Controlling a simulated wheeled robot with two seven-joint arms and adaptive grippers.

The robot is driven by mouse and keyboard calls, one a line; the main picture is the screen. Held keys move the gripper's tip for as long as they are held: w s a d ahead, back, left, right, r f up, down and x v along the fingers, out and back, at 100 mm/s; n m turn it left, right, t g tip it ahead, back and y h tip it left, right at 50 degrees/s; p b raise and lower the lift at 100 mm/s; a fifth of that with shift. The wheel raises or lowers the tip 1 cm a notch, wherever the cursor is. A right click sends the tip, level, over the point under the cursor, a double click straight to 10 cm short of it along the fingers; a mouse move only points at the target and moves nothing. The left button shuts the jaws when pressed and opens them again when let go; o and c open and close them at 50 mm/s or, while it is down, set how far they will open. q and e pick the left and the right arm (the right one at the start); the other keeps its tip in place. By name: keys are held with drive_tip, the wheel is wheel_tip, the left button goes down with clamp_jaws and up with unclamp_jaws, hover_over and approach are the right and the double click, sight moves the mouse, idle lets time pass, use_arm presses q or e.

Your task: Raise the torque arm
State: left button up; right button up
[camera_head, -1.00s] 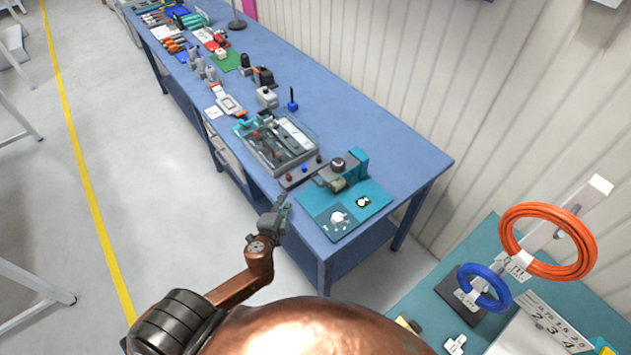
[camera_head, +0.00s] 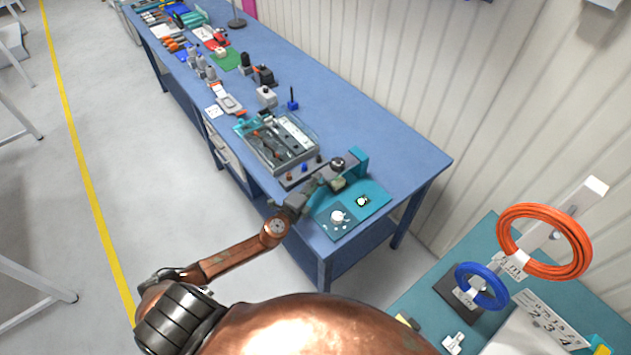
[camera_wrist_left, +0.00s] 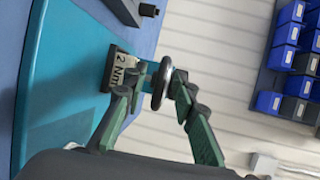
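The torque arm fixture is a teal stand (camera_head: 359,163) on a teal mat (camera_head: 373,200), with a round metal ring or knob (camera_head: 338,163) near its left side. In the left wrist view the silver ring (camera_wrist_left: 162,83) shows nearly edge-on, beside a block labelled "2 Nm" (camera_wrist_left: 122,69). My left gripper (camera_wrist_left: 157,84) has its green fingers spread, one on each side of the ring. I cannot tell whether either finger touches it. In the head view my left gripper (camera_head: 324,184) reaches in from the left, covering part of the fixture. My right gripper is not in view.
A tray of tools (camera_head: 281,143) sits just behind my left gripper on the blue bench (camera_head: 395,145). An orange cable coil (camera_head: 545,265) and a blue coil (camera_head: 482,286) hang at the lower right. Blue bins (camera_wrist_left: 269,102) are on the wall.

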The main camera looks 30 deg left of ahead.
use_arm(q)
drive_tip(key=shift+w, duration=0.25)
drive_tip(key=shift+c, duration=0.2)
drive_tip(key=c, duration=0.6)
drive_tip(key=shift+s+f, duration=0.1)
clamp_jaws()
